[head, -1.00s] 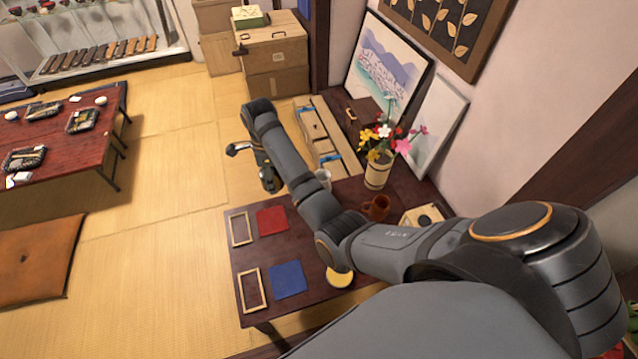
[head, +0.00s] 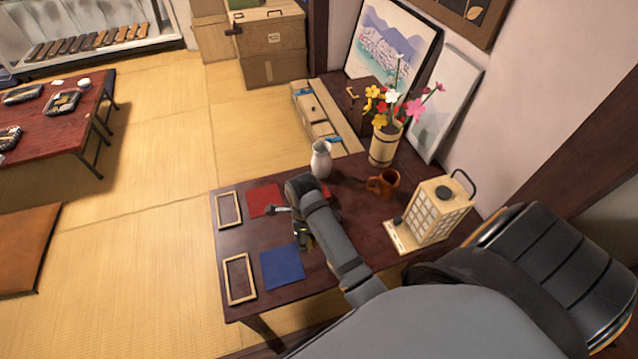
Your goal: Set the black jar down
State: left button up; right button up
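My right arm reaches in from the lower right over the small dark table (head: 232,293). My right gripper (head: 303,238) is low over the table, between the red square (head: 264,199) and the blue square (head: 282,267). The arm and wrist cover most of the gripper from above, so I cannot tell whether its fingers are open or shut. I cannot make out a black jar; a small dark shape at the fingers is too hidden to name. My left gripper is not in view.
Two wooden frames (head: 229,210) (head: 240,279) lie along the table's left side. A white vase (head: 321,159), brown mug (head: 384,184), flower pot (head: 383,146) and lantern (head: 436,214) stand at the back and right.

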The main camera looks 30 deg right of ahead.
jog(key=w+d+f+b, duration=0.1)
jog(key=w+f, duration=0.2)
jog(key=w, duration=0.1)
jog(key=w+d+f+b, duration=0.1)
jog(key=w+f+b, duration=0.1)
jog(key=w+f, duration=0.1)
jog(key=w+d+f+b, duration=0.2)
jog(key=w+f, duration=0.1)
jog(key=w, duration=0.2)
jog(key=shift+w+d+f, duration=0.1)
jog(key=shift+w, duration=0.15)
jog(key=shift+w+f, duration=0.1)
notch_tip(320, 180, down, 3)
jog(key=shift+w+d+r+b, duration=0.1)
jog(key=shift+w+r+b, duration=0.05)
jog(key=shift+b, duration=0.6)
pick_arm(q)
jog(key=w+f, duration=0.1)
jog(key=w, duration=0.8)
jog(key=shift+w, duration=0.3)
pick_arm(e)
jog(key=shift+f, duration=0.35)
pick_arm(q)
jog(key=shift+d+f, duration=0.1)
pick_arm(e)
jog(key=shift+f, duration=0.1)
jog(key=o, duration=1.3)
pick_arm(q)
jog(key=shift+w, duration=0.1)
